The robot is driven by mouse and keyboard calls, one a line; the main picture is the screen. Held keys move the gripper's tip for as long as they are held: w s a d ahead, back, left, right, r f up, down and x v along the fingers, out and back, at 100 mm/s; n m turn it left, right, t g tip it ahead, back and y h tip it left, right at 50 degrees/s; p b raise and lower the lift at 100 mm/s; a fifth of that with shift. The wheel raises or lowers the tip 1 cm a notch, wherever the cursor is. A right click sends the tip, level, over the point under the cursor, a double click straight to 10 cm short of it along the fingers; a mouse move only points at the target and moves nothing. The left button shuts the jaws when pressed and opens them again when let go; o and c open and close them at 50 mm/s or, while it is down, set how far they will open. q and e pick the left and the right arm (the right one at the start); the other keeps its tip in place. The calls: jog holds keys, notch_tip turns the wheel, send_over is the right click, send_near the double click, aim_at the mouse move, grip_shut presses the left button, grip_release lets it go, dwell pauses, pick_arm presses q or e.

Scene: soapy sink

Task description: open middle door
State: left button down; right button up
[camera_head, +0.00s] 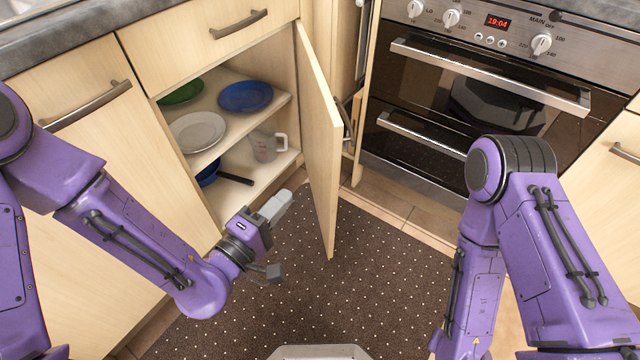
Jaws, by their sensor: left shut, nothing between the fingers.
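The middle door (322,140) is a light wood cupboard door. It stands swung wide open, hinged on the right side of the cupboard, with its edge turned toward me. Its handle (346,122) shows on the far side, partly hidden. My left gripper (282,205) is in front of the open cupboard, to the left of the door and apart from it as far as I can see. Its fingers are shut and empty. My right arm reaches down at the right, and its gripper is out of the picture.
The cupboard shelf (228,117) holds a blue plate (245,96), a white plate (198,131) and a green dish (182,93). Below are a measuring jug (266,144) and a dark-handled pan (236,179). An oven (470,90) stands at the right. A dotted mat (380,270) covers clear floor.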

aim_at(331, 166)
pick_arm(q)
jog(key=w+d+b, duration=0.1)
jog(key=w+d, duration=0.3)
jog(key=d, duration=0.1)
jog(key=w+d+b, duration=0.1)
jog(key=w+d, duration=0.1)
jog(key=shift+d+f+b, duration=0.1)
jog(key=shift+d+b, duration=0.25)
jog(key=shift+d, duration=0.05)
pick_arm(e)
notch_tip(331, 166, down, 4)
jog(key=shift+f, duration=0.25)
